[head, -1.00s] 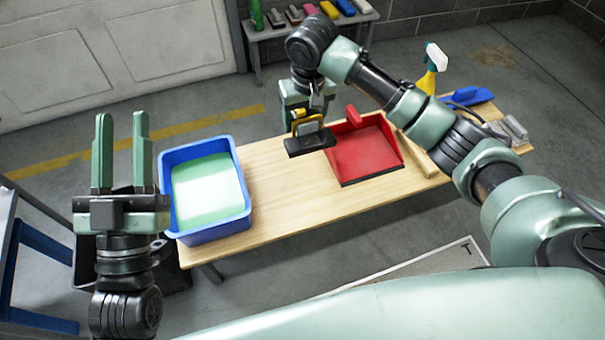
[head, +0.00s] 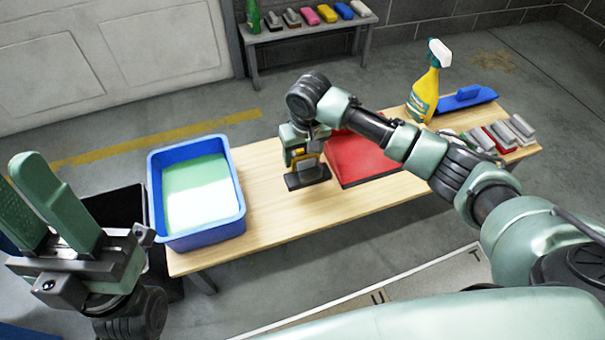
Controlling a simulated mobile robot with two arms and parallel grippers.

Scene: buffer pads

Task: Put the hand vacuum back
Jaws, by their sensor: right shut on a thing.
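My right gripper (head: 302,148) is shut on a tool with a yellow handle and a flat black base (head: 308,179), which looks to be the hand vacuum. The tool is upright over the wooden table (head: 270,222), just left of the red dustpan (head: 352,160). I cannot tell whether its base touches the tabletop. My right arm hides part of the dustpan. My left gripper (head: 42,178) is open and empty at the far left, its fingers pointing up, apart from the table.
A blue tub (head: 240,222) with pale green contents stands on the table's left end. A yellow spray bottle (head: 425,92), a blue float (head: 468,98) and several pads (head: 500,137) are at the right end. A grey bench (head: 300,34) behind holds a green bottle and coloured pads.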

